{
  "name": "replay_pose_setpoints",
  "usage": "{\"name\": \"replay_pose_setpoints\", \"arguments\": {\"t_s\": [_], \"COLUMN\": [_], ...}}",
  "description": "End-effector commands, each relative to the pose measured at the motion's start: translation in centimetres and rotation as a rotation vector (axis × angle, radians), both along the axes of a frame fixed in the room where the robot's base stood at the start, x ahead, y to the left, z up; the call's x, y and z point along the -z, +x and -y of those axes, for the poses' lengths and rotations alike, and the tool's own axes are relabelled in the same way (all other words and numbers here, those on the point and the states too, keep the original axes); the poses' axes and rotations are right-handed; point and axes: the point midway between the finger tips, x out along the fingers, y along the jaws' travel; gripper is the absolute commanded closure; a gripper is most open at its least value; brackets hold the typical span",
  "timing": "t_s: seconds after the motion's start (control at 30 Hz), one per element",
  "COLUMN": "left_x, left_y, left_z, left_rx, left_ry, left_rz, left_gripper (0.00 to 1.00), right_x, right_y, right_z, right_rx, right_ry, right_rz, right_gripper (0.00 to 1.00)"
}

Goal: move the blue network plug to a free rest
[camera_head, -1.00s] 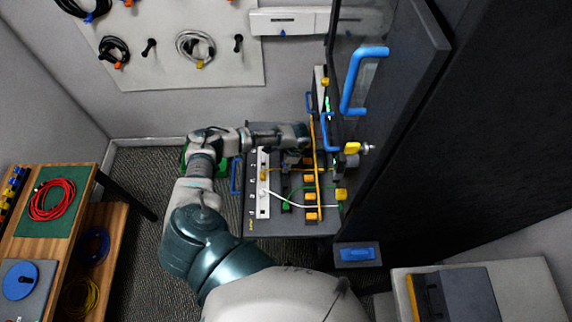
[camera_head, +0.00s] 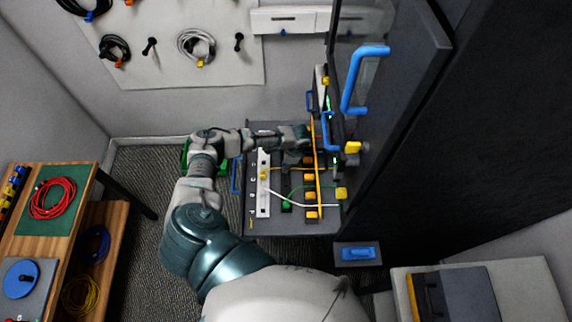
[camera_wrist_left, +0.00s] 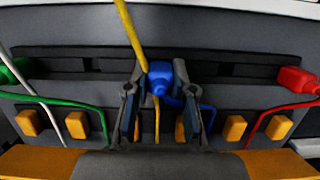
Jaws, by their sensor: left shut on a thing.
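The blue network plug (camera_wrist_left: 160,76) shows in the left wrist view between my left fingers, with a blue cable running down to the right. My left gripper (camera_wrist_left: 160,98) is shut on it. In the head view my left gripper (camera_head: 304,134) is at the far end of the dark panel (camera_head: 284,228), where it hides the plug. In the wrist view a green plug (camera_wrist_left: 14,72) sits at the left of the dark slotted strip (camera_wrist_left: 88,64) and a red plug (camera_wrist_left: 298,80) at its right. A dark stretch of strip shows on either side of the blue plug.
A yellow cable (camera_wrist_left: 130,32) crosses just left of the blue plug. Several orange blocks (camera_head: 312,216) line the panel. The open cabinet door (camera_head: 408,75) with its blue handle (camera_head: 350,92) stands close on the right. A wooden shelf (camera_head: 30,245) is at the left.

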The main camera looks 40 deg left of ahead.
Motion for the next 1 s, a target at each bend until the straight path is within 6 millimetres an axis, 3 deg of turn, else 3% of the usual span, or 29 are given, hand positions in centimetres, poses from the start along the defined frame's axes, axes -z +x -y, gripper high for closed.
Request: {"name": "replay_pose_setpoints", "arguments": {"t_s": [1.0], "left_x": [0.77], "left_y": [0.06], "left_z": [0.06], "left_rx": [0.0], "left_ry": [-0.001], "left_rz": [0.001], "left_gripper": [1.0], "right_x": [-0.11], "right_y": [0.02], "right_z": [-0.1], "right_rx": [0.001], "right_ry": [0.001], "right_rz": [0.001], "right_gripper": [0.6]}}
